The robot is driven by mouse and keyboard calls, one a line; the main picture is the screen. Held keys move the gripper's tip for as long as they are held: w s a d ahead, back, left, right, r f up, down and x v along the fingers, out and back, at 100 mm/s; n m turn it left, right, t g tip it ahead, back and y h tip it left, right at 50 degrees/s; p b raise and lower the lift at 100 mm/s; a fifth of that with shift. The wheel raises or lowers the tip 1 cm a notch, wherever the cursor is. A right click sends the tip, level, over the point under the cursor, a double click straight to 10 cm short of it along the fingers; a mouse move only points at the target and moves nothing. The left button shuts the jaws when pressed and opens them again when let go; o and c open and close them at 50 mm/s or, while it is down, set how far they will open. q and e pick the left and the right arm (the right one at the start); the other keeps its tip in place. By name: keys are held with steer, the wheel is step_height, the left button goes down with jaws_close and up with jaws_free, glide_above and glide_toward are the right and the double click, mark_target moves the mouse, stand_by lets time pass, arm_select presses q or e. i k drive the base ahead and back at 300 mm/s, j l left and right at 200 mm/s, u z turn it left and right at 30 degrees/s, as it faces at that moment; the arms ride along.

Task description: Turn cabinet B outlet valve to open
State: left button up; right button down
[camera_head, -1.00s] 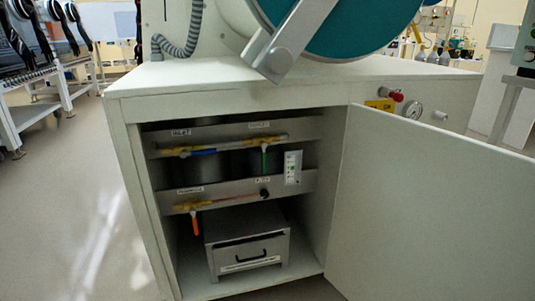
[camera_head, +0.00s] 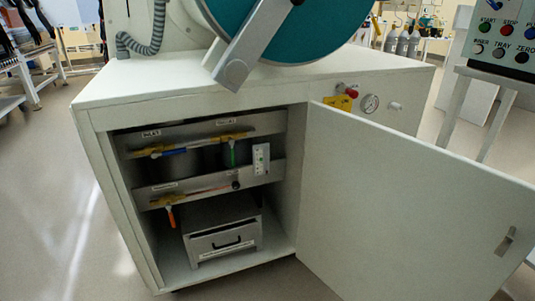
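An open white cabinet (camera_head: 115,215) stands under a glovebox; I see no letter telling which cabinet it is. Inside, an upper pipe rail carries a blue valve handle (camera_head: 173,152) at left, lying along the pipe, and a green valve handle (camera_head: 231,154) at right, hanging down across the pipe. Small labels (camera_head: 225,122) sit above them, too small to read surely. A lower rail has an orange handle (camera_head: 171,218) hanging down at left and a dark round knob (camera_head: 236,185) at right. Neither of my grippers is in view.
The cabinet door (camera_head: 405,200) is swung open to the right. A grey drawer box (camera_head: 222,243) sits on the cabinet floor. A control panel (camera_head: 502,42) with buttons stands at the right. The floor (camera_head: 45,200) at left is clear.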

mark_target(231, 142)
steer(key=i+j+z, duration=0.25)
steer(key=z, duration=0.15)
steer(key=i+j+z, duration=0.2)
steer(key=j+z, duration=0.2)
steer(key=i+j, duration=0.15)
steer(key=j, duration=0.2)
steer(key=i+j+z, duration=0.1)
steer(key=j, duration=0.3)
steer(key=i+j, duration=0.2)
steer(key=j, duration=0.15)
steer(key=z, duration=0.05)
